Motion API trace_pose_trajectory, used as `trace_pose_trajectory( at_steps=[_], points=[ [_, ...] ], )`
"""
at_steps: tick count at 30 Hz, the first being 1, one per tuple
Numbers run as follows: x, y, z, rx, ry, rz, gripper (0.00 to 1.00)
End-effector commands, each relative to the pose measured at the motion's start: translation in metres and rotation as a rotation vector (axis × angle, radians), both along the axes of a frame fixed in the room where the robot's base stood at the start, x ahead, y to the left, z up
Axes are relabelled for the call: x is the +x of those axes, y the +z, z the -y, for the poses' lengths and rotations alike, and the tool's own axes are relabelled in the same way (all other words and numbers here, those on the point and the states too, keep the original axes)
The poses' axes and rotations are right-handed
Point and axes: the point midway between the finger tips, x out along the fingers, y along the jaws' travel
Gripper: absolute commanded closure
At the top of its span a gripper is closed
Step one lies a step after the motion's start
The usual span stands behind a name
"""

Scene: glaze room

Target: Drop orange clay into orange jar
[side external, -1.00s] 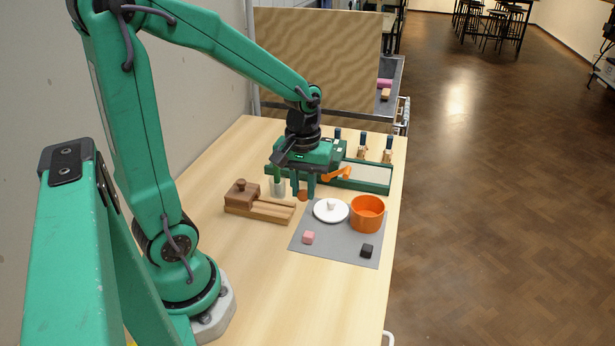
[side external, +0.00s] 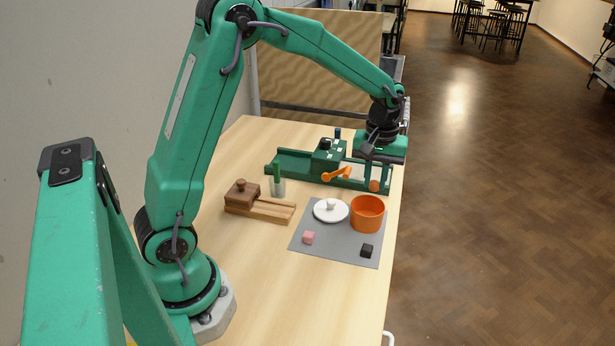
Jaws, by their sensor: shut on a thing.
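My gripper (side external: 375,180) is shut on a small piece of orange clay (side external: 374,186). It holds the clay in the air, and in the picture the clay shows just above the orange jar. I cannot tell exactly how far it is from the rim. The orange jar (side external: 367,215) stands open and upright on the right part of a grey mat (side external: 340,250). A white round lid (side external: 330,211) with a knob lies on the mat to the left of the jar.
A wooden box with a slide (side external: 262,205) and a green-topped vial (side external: 278,185) stand left. A green tray device (side external: 300,165) with an orange lever (side external: 337,174) stands behind. The table's front is clear.

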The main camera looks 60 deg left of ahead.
Motion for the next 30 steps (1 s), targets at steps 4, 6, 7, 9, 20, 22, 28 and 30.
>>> trace_pose_trajectory(
  at_steps=[4, 6, 7, 9, 20, 22, 28, 30],
  points=[
    [0.004, -0.001, 0.002, 0.0, 0.0, 0.0, 1.0],
    [0.004, -0.001, 0.002, 0.0, 0.0, 0.0, 1.0],
    [0.004, -0.001, 0.002, 0.0, 0.0, 0.0, 1.0],
    [0.004, -0.002, 0.002, 0.0, 0.0, 0.0, 1.0],
    [0.003, -0.02, 0.002, 0.0, 0.0, -0.001, 1.0],
    [0.003, -0.026, 0.002, -0.001, 0.0, -0.002, 1.0],
    [0.003, -0.044, 0.001, 0.0, 0.0, -0.001, 1.0],
    [0.003, -0.049, 0.002, -0.001, 0.0, -0.002, 1.0]
  ],
)
